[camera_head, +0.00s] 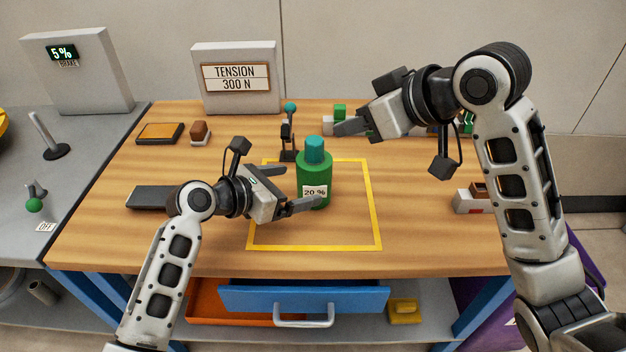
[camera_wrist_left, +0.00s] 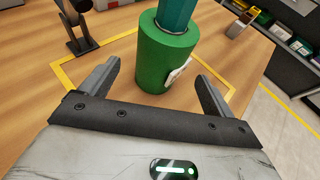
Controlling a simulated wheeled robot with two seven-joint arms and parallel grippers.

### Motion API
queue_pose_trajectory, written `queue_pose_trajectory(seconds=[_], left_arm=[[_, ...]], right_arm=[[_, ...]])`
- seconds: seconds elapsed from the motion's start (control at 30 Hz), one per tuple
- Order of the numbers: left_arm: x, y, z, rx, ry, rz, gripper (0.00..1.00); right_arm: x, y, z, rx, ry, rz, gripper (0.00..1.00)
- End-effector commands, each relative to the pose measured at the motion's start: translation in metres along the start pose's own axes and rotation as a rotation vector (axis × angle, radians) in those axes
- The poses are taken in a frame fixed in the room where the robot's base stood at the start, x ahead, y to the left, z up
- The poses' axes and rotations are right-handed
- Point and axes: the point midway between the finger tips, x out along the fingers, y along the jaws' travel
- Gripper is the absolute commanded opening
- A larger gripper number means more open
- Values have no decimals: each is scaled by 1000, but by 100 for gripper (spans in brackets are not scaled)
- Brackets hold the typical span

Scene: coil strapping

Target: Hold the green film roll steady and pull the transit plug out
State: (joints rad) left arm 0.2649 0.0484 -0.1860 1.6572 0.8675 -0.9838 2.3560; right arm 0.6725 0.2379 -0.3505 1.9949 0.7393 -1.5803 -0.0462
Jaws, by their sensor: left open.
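The green film roll (camera_head: 314,174) stands upright on the table inside a yellow taped square, with a white "20 %" label on its side. The teal transit plug (camera_head: 315,149) sits in its top. In the left wrist view the roll (camera_wrist_left: 165,62) stands just ahead of the fingers, with the plug (camera_wrist_left: 176,14) cut off by the top edge. My left gripper (camera_head: 292,187) is open and low beside the roll, its fingers spread toward either side. My right gripper (camera_head: 350,127) is above and right of the plug, apart from it; its finger gap is not clear.
A small lever stand with a teal knob (camera_head: 290,125) is close behind the roll. A "TENSION 300 N" sign (camera_head: 237,78) stands at the back. A dark flat pad (camera_head: 151,197) lies left. Small blocks (camera_head: 470,201) sit at right. The front of the yellow square (camera_head: 314,247) is clear.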

Motion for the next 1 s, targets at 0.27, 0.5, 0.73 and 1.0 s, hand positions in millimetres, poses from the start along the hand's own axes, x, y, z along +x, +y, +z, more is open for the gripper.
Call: queue_pose_trajectory(seconds=[0.27,0.5,0.73,1.0], left_arm=[[48,0,1,2,1,-1,89],[64,0,0,2,1,1,89],[65,0,0,3,0,1,89],[64,0,0,2,1,1,30]], right_arm=[[0,0,0,0,0,0,36],[0,0,0,0,0,0,36],[0,0,0,0,0,0,36],[0,0,0,0,0,0,36]])
